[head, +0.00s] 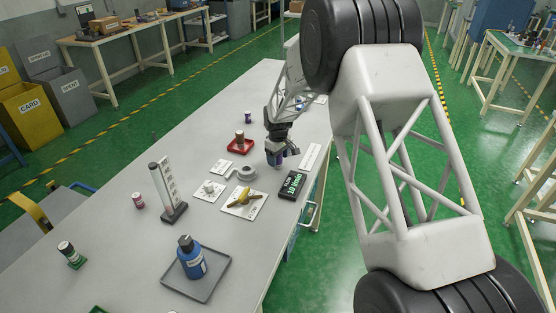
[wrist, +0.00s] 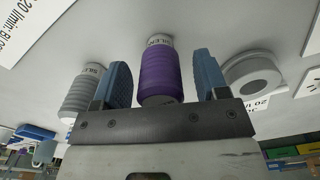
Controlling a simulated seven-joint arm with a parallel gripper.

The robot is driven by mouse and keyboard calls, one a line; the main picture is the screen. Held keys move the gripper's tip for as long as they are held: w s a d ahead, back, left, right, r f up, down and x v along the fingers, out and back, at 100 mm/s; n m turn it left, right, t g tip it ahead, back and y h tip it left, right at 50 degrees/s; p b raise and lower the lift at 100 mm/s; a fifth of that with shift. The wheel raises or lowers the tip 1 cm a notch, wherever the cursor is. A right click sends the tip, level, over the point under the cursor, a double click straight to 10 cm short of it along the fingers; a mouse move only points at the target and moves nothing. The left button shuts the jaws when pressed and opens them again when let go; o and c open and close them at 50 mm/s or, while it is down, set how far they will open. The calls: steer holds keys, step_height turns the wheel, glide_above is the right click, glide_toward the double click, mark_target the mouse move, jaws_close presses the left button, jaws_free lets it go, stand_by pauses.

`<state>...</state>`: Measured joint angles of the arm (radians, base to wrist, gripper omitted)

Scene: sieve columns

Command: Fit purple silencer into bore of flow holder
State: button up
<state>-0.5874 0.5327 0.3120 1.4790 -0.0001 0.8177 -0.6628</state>
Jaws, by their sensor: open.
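The purple silencer (wrist: 161,72) is a ribbed cylinder with a pale end marked "SILEN". In the wrist view it stands between the two blue fingers of my gripper (wrist: 160,85), with a visible gap on its right side. My gripper is open; in the head view it (head: 276,162) is low over the table's right part, and its fingers mostly hide what is between them. A grey ring-shaped piece (wrist: 252,77) with a round opening lies right of the fingers in the wrist view. I cannot tell whether it is the flow holder.
A grey ribbed silencer (wrist: 82,97) stands just outside the left finger. A yellow-handled part on a white plate (head: 234,209), a dark display (head: 294,184) and a red tray (head: 248,150) are near my gripper.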

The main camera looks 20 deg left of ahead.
steer(key=shift+c, duration=0.3)
steer(key=c, duration=1)
steer(key=shift+o, duration=0.2)
steer(key=shift+r, duration=0.1)
steer(key=shift+r, duration=0.35)
step_height(320, 180, up, 3)
steer(key=shift+f, duration=0.1)
steer(key=s+d, duration=0.3)
steer(key=s, duration=0.1)
steer(key=s+d+r, duration=0.1)
steer(key=s+d, duration=0.1)
steer(key=s, duration=0.3)
steer(key=s+d, duration=0.3)
steer(key=s, duration=0.1)
steer(key=shift+s+d+r, duration=0.15)
steer(key=shift+s+d, duration=0.05)
steer(key=shift+d, duration=0.15)
